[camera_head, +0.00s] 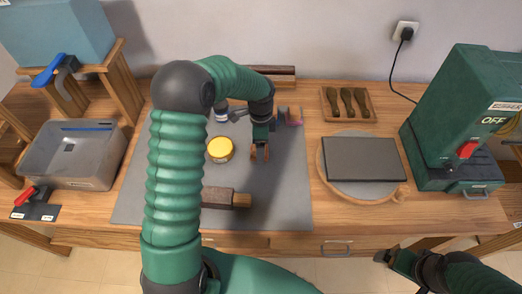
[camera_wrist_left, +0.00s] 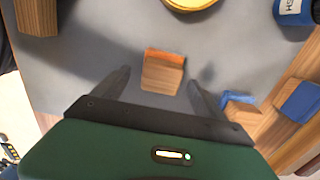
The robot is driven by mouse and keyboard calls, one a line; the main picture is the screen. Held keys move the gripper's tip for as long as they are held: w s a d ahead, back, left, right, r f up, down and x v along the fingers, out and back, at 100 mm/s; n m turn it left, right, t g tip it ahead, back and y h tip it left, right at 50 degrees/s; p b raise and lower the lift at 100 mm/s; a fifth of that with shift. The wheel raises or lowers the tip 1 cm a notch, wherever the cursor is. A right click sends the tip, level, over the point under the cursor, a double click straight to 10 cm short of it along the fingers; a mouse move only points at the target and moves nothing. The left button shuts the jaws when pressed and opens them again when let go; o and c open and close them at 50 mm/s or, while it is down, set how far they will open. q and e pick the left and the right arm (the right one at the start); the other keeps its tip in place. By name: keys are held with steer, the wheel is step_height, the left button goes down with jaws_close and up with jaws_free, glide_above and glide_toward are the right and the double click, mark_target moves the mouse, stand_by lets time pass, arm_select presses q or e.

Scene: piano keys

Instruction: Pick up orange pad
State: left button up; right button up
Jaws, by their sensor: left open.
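The orange pad (camera_wrist_left: 164,56) is a thin orange layer on the end of a small wooden block (camera_wrist_left: 161,78) on the grey mat (camera_wrist_left: 95,38). My left gripper (camera_wrist_left: 158,78) is open, with its two dark fingers on either side of the block. I cannot tell whether they touch it. In the head view my left gripper (camera_head: 260,147) points down at the mat, right of the yellow-lidded jar (camera_head: 220,149). My right gripper (camera_head: 386,258) is low at the right, away from the mat; its jaws are not clear.
Blocks with blue pads (camera_wrist_left: 238,98) lie close beside my left gripper in the wrist view. A dark wooden piece with a pale end (camera_head: 241,200) lies on the front of the mat. A round board with a grey slab (camera_head: 360,158) and a green machine (camera_head: 458,120) stand right.

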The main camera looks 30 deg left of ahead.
arm_select(q)
step_height(320, 180, down, 3)
steer(key=shift+s+a+r, duration=0.1)
steer(key=shift+s+r, duration=0.05)
steer(key=shift+a+f, duration=0.25)
steer(key=shift+a, duration=0.05)
steer(key=shift+d+r, duration=0.1)
steer(key=shift+d, duration=0.05)
steer(key=c, duration=1.5)
steer(key=shift+r, duration=0.35)
step_height(320, 180, up, 9)
steer(key=shift+r+p, duration=0.2)
steer(key=shift+p, duration=0.1)
steer(key=o, duration=0.9)
steer(key=shift+c, duration=0.2)
steer(key=c, duration=0.7)
